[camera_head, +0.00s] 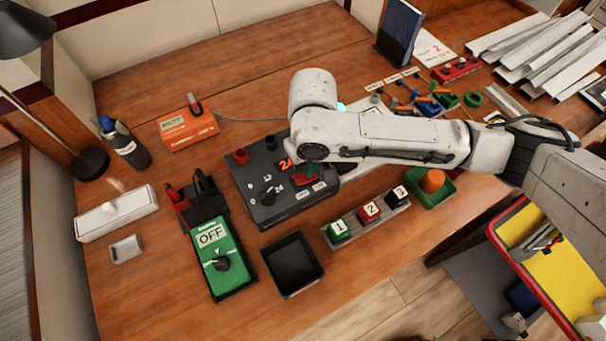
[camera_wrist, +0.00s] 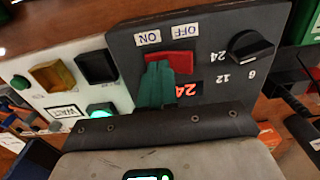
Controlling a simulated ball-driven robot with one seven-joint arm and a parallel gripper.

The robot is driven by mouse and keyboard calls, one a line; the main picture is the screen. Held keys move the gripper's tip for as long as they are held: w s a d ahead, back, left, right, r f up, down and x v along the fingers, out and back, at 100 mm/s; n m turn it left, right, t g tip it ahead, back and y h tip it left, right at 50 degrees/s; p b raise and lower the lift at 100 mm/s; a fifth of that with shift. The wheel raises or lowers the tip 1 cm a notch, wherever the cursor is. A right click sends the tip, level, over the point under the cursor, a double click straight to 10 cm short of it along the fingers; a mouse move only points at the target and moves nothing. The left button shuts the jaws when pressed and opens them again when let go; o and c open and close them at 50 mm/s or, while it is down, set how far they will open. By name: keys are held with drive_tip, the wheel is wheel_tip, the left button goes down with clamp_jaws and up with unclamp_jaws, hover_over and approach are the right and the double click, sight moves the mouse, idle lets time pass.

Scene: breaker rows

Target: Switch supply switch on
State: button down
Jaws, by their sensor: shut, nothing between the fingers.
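The dark grey supply box (camera_head: 262,199) stands in the middle of the desk. Its red switch (camera_head: 303,179) lies under my arm's end, above two white labels. In the wrist view, upside down, the red switch (camera_wrist: 181,58) sits beside the ON label (camera_wrist: 148,38) and the OFF label (camera_wrist: 179,30). My gripper (camera_wrist: 157,72) is shut and empty, its green fingertips over the ON-side end of the switch, hiding part of it. I cannot tell whether they touch it. The red display (camera_wrist: 187,90) is lit and reads 24. My gripper (camera_head: 312,170) shows small in the head view.
A black knob (camera_wrist: 251,46) sits on the box beside 6, 12 and 24 marks. Numbered blocks (camera_head: 369,211) lie to the right. A white panel (camera_wrist: 60,95) with buttons adjoins the box.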

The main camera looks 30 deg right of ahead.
wheel_tip(320, 180, up, 7)
drive_tip(key=p, duration=0.6)
drive_tip(key=shift+f, duration=0.2)
idle(0.4)
drive_tip(key=w+a+r+n+t+y, duration=0.1)
drive_tip(key=w+a+r+t+y, duration=0.2)
drive_tip(key=a, duration=0.4)
drive_tip(key=a+r+t+y, duration=0.1)
drive_tip(key=a+r+y, duration=0.1)
drive_tip(key=a+r, duration=0.45)
drive_tip(key=s+d+f+g+h, duration=0.1)
drive_tip(key=s+d+f, duration=0.4)
drive_tip(key=s+d, duration=0.2)
drive_tip(key=s+d+f+m+g+h, duration=0.1)
drive_tip(key=s+d+f+h, duration=0.1)
drive_tip(key=s+d+f, duration=0.4)
drive_tip(key=s+d+f+g+h, duration=0.1)
drive_tip(key=s+d+f, duration=0.4)
drive_tip(key=s, duration=0.8)
drive_tip(key=d+h, duration=0.1)
drive_tip(key=d, duration=0.2)
drive_tip(key=shift+d+f+m, duration=0.15)
drive_tip(key=shift+m, duration=0.15)
